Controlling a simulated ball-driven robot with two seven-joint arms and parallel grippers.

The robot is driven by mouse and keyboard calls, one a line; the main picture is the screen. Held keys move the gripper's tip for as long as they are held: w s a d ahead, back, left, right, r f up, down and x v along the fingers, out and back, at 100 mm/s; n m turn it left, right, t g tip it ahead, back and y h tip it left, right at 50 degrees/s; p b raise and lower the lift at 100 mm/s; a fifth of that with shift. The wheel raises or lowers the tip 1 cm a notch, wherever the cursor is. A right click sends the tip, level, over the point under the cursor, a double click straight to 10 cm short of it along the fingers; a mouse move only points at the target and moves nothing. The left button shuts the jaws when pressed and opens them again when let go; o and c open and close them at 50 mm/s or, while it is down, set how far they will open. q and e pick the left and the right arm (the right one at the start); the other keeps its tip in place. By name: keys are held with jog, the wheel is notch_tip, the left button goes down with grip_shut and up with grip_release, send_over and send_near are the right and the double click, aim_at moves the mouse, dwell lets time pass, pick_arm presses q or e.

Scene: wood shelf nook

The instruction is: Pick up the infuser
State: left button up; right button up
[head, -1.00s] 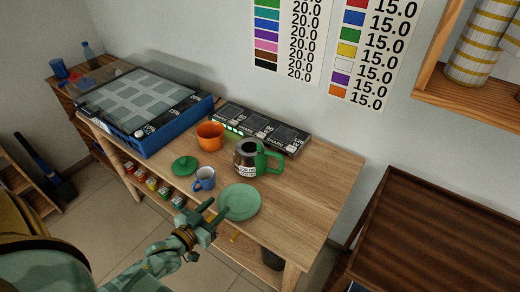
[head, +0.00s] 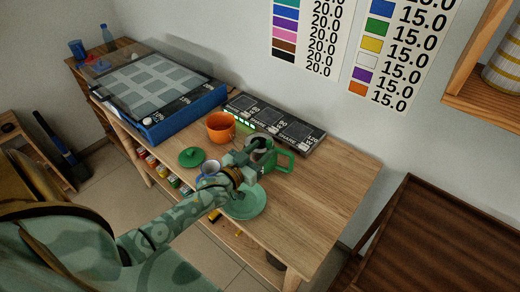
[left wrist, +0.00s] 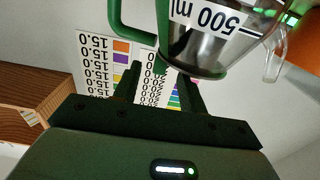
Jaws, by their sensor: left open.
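The only likely infuser I see is a glass jug (head: 258,143) with a green handle (head: 286,158), standing on the wooden table. My left gripper (head: 250,163) is in front of the jug and hides much of its body. In the left wrist view the jug (left wrist: 205,50), marked "500 ml", and its green handle (left wrist: 115,20) are just beyond the two dark fingers. The left gripper is open there (left wrist: 157,78), with its fingers apart; I cannot tell whether they touch the jug. My right gripper is not in view.
A green plate (head: 249,206) is partly under my arm. A blue mug (head: 208,169), green lid (head: 191,157) and orange pot (head: 220,126) stand left of the jug. A dark panel (head: 290,127) lies behind; a blue-sided case (head: 165,122) is farther left. The table's right end is clear.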

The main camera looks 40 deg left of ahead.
aim_at(267, 145)
pick_arm(q)
jog(key=w+b, duration=0.1)
jog(key=w, duration=0.3)
jog(key=shift+w+d+f, duration=0.1)
jog(key=shift+w+d, duration=0.05)
jog(key=shift+w, duration=0.1)
jog(key=shift+s, duration=0.1)
grip_shut()
